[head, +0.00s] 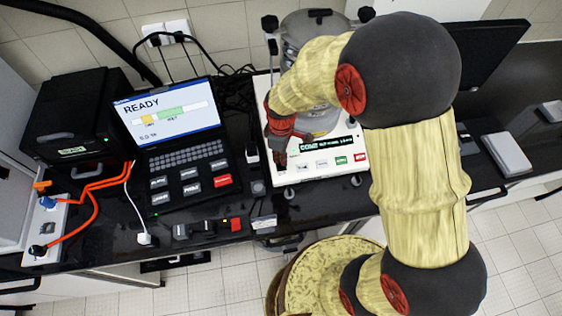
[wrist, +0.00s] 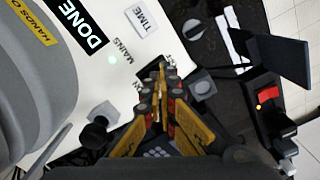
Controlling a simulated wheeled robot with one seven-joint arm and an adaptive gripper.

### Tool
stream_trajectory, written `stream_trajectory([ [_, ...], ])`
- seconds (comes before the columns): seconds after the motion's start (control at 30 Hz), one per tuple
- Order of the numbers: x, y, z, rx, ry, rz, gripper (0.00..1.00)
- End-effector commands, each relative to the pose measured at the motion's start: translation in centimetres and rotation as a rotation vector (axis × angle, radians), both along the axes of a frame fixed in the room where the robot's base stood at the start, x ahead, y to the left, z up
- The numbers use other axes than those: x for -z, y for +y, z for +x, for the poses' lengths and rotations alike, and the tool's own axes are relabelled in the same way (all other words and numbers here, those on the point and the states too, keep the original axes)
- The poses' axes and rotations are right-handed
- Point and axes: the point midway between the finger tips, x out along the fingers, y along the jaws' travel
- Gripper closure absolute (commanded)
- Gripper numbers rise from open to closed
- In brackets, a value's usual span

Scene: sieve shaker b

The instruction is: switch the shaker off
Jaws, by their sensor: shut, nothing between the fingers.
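The shaker (head: 330,172) is a white-based machine with a grey sieve stack (head: 305,30) on the bench. Its front panel has a dark display (head: 327,145) with lit text, a green button (head: 341,160) and a red button (head: 361,156). My gripper (head: 279,158) is shut and empty at the casing's left front. In the wrist view the gripper (wrist: 162,72) hides what lies under its fingertips.
A laptop-like unit (head: 168,110) reading READY stands left of the shaker. A black box (head: 75,125) and a socket strip (head: 44,228) with orange cables are farther left. A small block with a red part (head: 236,224) lies near the front edge; a white cable crosses the bench.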

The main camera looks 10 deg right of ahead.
Motion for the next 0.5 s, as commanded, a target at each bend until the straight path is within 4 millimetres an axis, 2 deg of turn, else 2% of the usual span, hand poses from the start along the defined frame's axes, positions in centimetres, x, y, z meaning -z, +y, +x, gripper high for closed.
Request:
stream_trajectory([
  [0.5,0.75,0.0,0.0,0.0,0.0,0.0,1.0],
])
